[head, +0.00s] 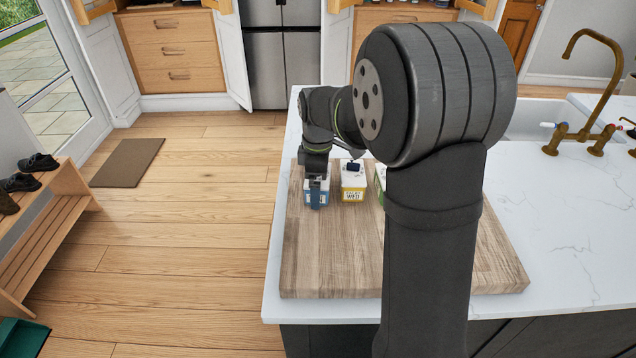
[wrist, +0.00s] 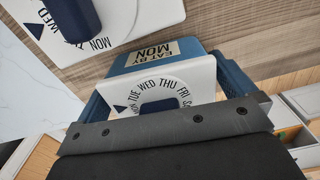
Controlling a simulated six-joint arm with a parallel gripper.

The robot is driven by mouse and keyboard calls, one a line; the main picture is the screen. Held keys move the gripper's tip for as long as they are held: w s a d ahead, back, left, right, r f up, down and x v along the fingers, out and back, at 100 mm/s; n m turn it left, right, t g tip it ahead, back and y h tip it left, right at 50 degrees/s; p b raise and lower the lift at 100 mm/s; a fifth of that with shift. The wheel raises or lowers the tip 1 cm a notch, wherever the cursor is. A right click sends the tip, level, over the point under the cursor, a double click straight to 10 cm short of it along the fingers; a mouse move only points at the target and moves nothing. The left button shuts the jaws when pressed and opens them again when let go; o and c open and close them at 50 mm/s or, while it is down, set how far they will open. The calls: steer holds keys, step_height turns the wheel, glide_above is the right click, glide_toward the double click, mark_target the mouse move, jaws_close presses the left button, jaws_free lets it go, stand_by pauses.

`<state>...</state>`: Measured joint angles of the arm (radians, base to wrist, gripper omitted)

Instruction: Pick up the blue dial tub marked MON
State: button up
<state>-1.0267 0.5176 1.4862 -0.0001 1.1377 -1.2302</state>
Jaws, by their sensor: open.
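The blue tub marked MON (head: 309,198) stands on the wooden board, at its far left corner. In the wrist view the tub (wrist: 151,53) shows its EAT BY MON label and a white lid with a day dial and dark blue knob. My gripper (head: 316,190) is open and low at this tub, with a dark finger in front of its near face. The other finger is hidden in the head view. The gripper's grey bar covers part of the lid in the wrist view. I cannot tell whether the fingers touch the tub.
A yellow tub marked WED (head: 353,189) stands close to the right. A green tub (head: 380,178) is mostly hidden behind my arm. Another white dial lid (wrist: 130,18) lies close by in the wrist view. The board's front (head: 335,265) is clear.

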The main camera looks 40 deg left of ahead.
steer(key=shift+c, duration=0.2)
steer(key=c, duration=1.1)
steer(key=shift+o, duration=0.2)
steer(key=shift+r, duration=0.15)
